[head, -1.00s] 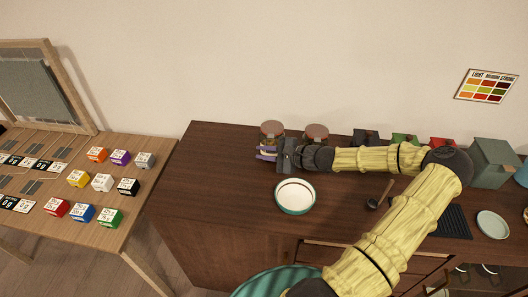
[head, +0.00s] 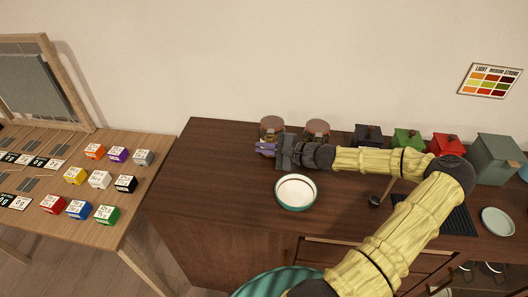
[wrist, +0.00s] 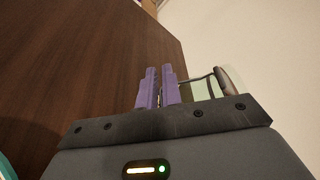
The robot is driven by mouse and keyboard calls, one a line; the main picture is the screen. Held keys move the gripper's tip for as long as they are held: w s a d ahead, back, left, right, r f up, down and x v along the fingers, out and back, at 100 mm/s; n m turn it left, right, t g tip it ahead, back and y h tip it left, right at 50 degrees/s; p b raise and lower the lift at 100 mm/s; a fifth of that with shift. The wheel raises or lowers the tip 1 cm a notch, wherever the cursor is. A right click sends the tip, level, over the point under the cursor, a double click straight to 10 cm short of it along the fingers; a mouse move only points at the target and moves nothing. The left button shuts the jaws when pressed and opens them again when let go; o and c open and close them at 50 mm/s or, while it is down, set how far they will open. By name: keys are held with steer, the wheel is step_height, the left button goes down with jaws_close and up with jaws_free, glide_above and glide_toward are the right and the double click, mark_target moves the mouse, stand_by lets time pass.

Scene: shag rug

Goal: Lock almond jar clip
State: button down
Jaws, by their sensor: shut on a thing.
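Two glass jars with reddish-brown lids stand near the wall on the dark counter. The left jar (head: 271,127) is beside my gripper (head: 264,149); the right jar (head: 317,129) stands apart from it. No label can be read, so I cannot tell by name which holds almonds. In the wrist view, my gripper's purple fingers (wrist: 158,88) are close together, shut on the jar's thin wire clip (wrist: 192,79) at the front of the left jar. The jar's lid edge (wrist: 227,80) and pale glass show just right of the fingers. The clip's exact position is mostly hidden.
A white bowl with a teal rim (head: 296,192) stands just in front of my gripper. Dark (head: 368,136), green (head: 407,141) and red (head: 446,146) boxes line the wall to the right. The counter's left part is clear.

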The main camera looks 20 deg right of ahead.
steer(key=c, duration=1.8)
jaws_free()
steer(key=shift+c, duration=0.2)
steer(key=v, duration=1.2)
steer(key=shift+w+r, duration=0.1)
